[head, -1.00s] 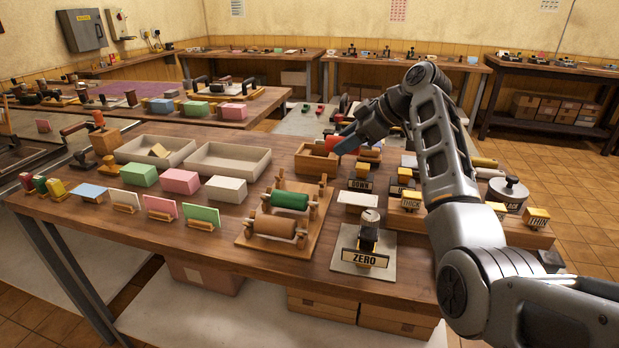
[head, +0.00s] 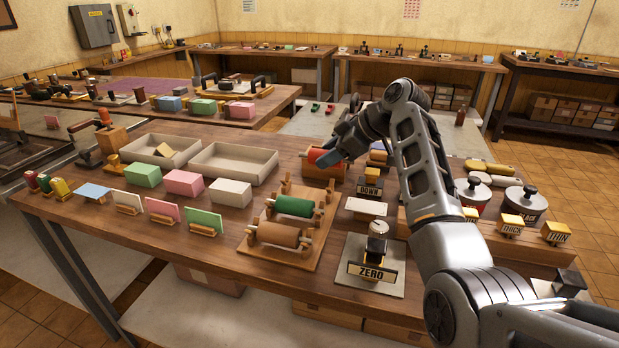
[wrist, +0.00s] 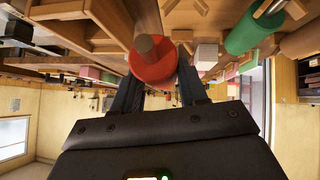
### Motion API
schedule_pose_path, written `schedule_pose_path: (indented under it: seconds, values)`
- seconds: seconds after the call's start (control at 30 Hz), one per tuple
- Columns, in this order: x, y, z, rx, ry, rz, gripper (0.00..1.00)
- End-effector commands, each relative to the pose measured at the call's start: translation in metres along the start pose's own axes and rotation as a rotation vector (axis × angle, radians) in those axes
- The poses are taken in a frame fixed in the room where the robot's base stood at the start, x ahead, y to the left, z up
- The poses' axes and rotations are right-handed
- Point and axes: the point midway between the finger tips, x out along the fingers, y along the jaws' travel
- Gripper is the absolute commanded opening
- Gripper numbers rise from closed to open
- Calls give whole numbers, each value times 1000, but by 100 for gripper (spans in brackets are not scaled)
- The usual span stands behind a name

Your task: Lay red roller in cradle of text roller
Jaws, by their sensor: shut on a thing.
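A red roller (wrist: 153,65) with a brown end knob is held between the two dark fingers of my gripper (wrist: 155,92). In the head view the red roller (head: 317,156) shows at the wooden box (head: 323,171), partly hidden by the blue-tipped gripper (head: 331,157). I cannot tell whether it touches the box. The wooden roller rack (head: 252,248) is nearer and to the left, with a green roller (head: 293,206) and a tan roller (head: 278,235) lying in it. Posts (head: 287,186) behind the green roller appear to bear no roller. I cannot read which cradle is the text one.
Two shallow trays (head: 236,162) and coloured blocks (head: 184,182) stand left of the rack. A ZERO stamp (head: 378,272) and a DOWN stamp (head: 369,188) stand to its right. Round tins (head: 521,205) and yellow-topped stamps (head: 511,224) are farther right.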

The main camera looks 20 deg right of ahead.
Motion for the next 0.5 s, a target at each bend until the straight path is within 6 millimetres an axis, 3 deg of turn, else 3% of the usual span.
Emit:
schedule_pose_path:
  seconds: [0.2, 0.5]
  values:
    - [35, -22, -12, -1, 0, -1, 2]
    - [53, -30, -6, 2, 0, -1, 2]
